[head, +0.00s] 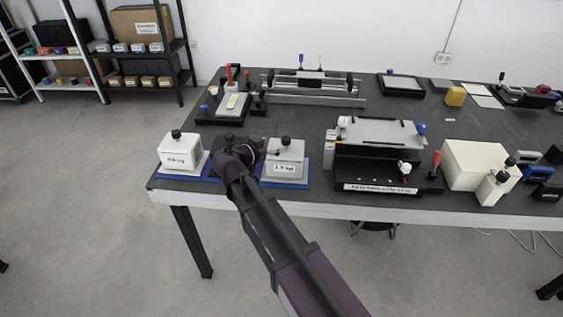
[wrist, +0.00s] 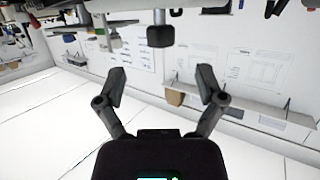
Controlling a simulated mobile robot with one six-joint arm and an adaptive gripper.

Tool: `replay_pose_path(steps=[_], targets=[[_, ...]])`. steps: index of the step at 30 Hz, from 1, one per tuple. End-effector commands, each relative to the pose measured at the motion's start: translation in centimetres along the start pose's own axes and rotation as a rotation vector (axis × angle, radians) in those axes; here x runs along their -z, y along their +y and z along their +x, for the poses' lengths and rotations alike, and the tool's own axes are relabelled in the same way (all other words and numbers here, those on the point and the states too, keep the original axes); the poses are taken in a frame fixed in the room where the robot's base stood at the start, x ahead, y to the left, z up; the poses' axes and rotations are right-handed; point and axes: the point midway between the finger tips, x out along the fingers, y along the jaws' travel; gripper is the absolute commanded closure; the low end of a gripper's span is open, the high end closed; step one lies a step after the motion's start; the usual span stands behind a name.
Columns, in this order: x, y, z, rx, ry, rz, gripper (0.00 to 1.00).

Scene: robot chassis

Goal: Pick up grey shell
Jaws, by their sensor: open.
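A light grey box-like shell (head: 283,166) with a black knob on top and a label on its front sits on a blue mat near the table's front edge. A whiter, similar box (head: 180,154) sits on another blue mat to its left. My gripper (head: 240,150) is between the two boxes in the head view, where its fingers are hard to make out. In the wrist view my gripper (wrist: 160,80) is open, its two fingers spread with nothing between them. A dark grey knob (wrist: 160,36) hangs into that view beyond the fingertips; I cannot tell which object it belongs to.
The dark table (head: 320,203) also holds a black-and-grey fixture (head: 376,160) right of the grey shell, a cream block (head: 474,163) farther right and a long rail fixture (head: 313,85) behind. Shelves (head: 143,47) stand at the back left. Open floor lies left of the table.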

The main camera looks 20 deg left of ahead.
Motion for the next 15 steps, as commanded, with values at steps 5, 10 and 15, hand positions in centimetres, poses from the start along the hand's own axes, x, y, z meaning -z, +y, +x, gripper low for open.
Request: replay_pose_path(steps=[5, 10, 15], targets=[[-0.05, -0.02, 1.48, 0.000, 0.000, 0.001, 0.12], [0.02, 0.01, 1.65, 0.000, 0.000, 0.000, 0.12], [0.02, 0.02, 1.63, 0.000, 0.000, 0.000, 0.12]])
